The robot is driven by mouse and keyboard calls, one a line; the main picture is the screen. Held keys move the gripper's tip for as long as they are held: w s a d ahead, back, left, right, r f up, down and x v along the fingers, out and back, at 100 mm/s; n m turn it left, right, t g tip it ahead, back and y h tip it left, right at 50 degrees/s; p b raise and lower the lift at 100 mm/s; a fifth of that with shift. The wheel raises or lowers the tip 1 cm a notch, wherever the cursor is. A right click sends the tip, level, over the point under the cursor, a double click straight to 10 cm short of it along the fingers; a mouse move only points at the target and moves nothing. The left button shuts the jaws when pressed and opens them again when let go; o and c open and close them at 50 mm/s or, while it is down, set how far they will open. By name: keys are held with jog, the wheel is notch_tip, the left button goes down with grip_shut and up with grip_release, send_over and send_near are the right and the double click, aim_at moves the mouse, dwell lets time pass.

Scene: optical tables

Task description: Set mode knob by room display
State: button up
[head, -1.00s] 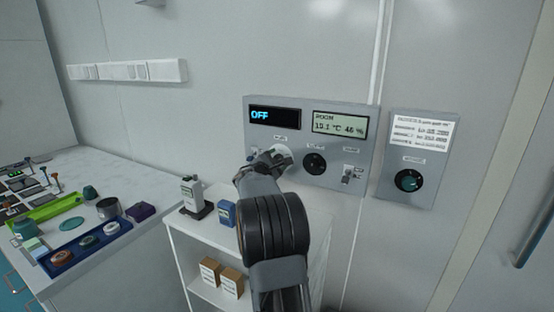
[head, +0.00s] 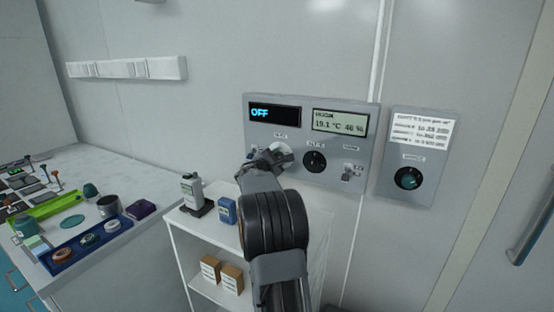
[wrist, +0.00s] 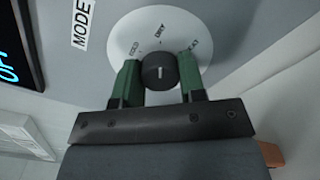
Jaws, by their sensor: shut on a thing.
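The mode knob (wrist: 159,72) is a small black knob with a pale pointer line, on a white round dial (wrist: 125,38) with position words, beside a label reading MODE (wrist: 81,22). My gripper (wrist: 160,80) is shut on the knob, one green finger on each side. In the head view my gripper (head: 268,160) is at the dial on the grey wall panel (head: 290,180), and my arm hides the knob. The mode display (head: 274,114) reads OFF in blue. The room display (head: 339,121) reads 19.1 °C and 46 %.
A second black knob (head: 315,161) and a toggle switch (head: 349,172) are right of the dial. A separate panel (head: 424,130) carries a printed notice and a teal knob (head: 408,178). A white shelf (head: 190,220) with bottles and boxes stands below.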

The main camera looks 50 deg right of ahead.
jog(key=shift+f+m+b, duration=0.35)
jog(key=shift+m+b, duration=0.35)
jog(key=shift+b, duration=1.2)
jog(key=m+b, duration=0.3)
jog(key=b, duration=0.3)
jog(key=shift+f+b, duration=0.1)
jog(key=shift+b, duration=0.25)
jog(key=m+b, duration=0.4)
jog(key=b, duration=0.1)
jog(key=shift+m, duration=0.3)
jog(key=shift+r+m+b, duration=0.2)
jog(key=shift+m+b, duration=0.5)
jog(key=shift+b, duration=0.1)
jog(key=shift+r+m+b, duration=0.15)
jog(key=shift+m+b, duration=0.55)
jog(key=shift+b, duration=0.1)
jog(key=o, duration=0.9)
jog(key=shift+r, duration=0.1)
